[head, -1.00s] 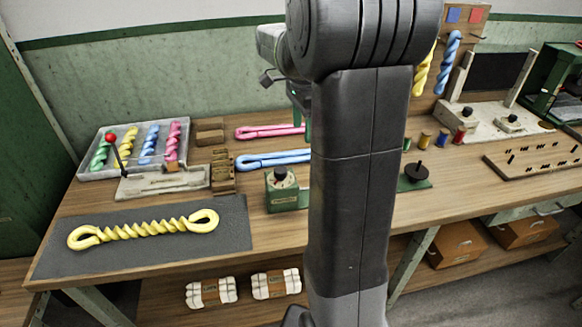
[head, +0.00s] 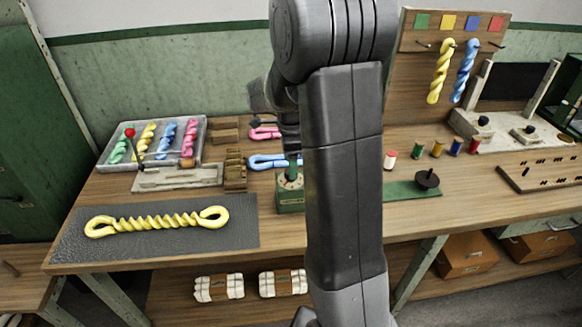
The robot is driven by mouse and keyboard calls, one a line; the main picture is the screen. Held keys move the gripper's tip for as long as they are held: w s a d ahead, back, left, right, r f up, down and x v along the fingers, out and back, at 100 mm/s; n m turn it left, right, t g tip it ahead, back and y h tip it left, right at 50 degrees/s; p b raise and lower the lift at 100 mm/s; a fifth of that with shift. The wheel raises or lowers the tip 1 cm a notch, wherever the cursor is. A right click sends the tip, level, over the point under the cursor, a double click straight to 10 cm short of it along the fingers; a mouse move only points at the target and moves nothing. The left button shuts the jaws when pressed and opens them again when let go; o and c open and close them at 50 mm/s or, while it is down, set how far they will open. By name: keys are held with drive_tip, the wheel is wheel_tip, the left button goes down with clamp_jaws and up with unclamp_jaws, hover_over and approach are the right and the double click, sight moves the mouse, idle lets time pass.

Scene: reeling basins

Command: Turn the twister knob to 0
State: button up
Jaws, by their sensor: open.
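A small green box (head: 290,200) with a pale round dial face (head: 291,182) stands at the table's front middle, left of my arm column; I take it for the twister. Its black knob, clear a second ago, is now mostly hidden by my gripper. My gripper (head: 292,166) points down with its green fingertips right over the dial, open. I cannot tell whether the fingers touch the knob or where its pointer stands; the dial marks are too small to read.
A yellow twisted skein (head: 160,221) lies on a dark mat (head: 80,243) at left. Behind are a tray of coloured skeins (head: 203,135), a wooden rack (head: 235,170) and a blue skein (head: 262,161). At right stand several thread spools (head: 437,148) and a green plate with a black disc (head: 427,180).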

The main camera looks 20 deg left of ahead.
drive_tip(key=shift+f, duration=1.3)
drive_tip(key=c, duration=1)
